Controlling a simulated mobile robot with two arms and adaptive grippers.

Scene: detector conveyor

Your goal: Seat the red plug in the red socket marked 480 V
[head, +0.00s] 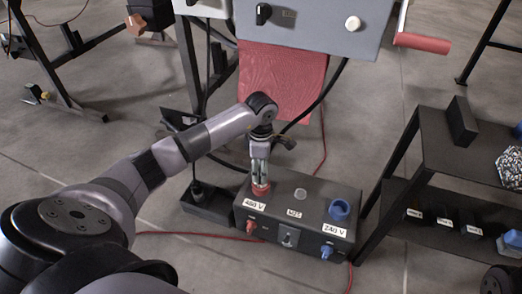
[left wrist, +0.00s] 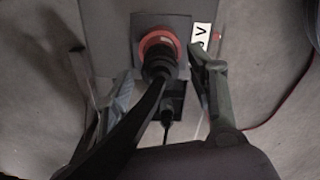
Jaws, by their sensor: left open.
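The dark socket box (head: 292,220) stands on the floor, its 480 V label beside the red socket (head: 261,190) on the top left. In the left wrist view, a black plug body (left wrist: 157,66) with a thick black cable stands inside a red ring (left wrist: 160,38). How deep it sits cannot be told. My left gripper (head: 260,170) points down over the red socket. In the left wrist view, its fingers (left wrist: 150,78) are open, one on each side of the plug body, with gaps visible. In the head view the gripper mostly hides the plug. My right gripper is not in view.
A blue socket (head: 340,210) is at the box's right end. A black tray (head: 215,208) holding another cable's end stands left of the box. The grey cabinet (head: 310,35) is behind, a black shelf (head: 440,150) at right. Red wires lie on the floor.

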